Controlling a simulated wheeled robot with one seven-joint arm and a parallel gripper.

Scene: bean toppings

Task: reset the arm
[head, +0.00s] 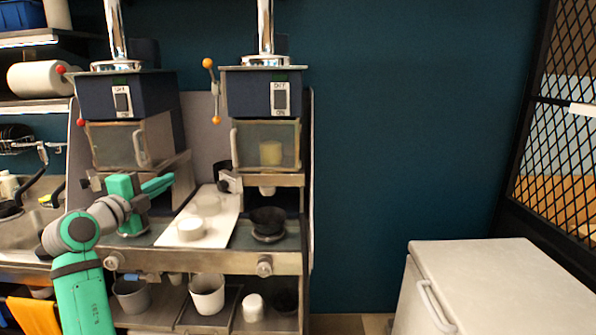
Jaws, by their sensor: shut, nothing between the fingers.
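My green arm reaches up from the lower left in the head view. My gripper (170,181) is shut and empty, its fingers pointing right in front of the left machine (125,97). It is level with the space below that machine's clear front box. The counter directly behind my wrist is partly hidden.
The right machine (263,95) stands beside the left one, with a dark bowl (268,220) under it. White cups (207,293) sit on the shelf below. A white chest (500,280) stands at right. The floor between is clear.

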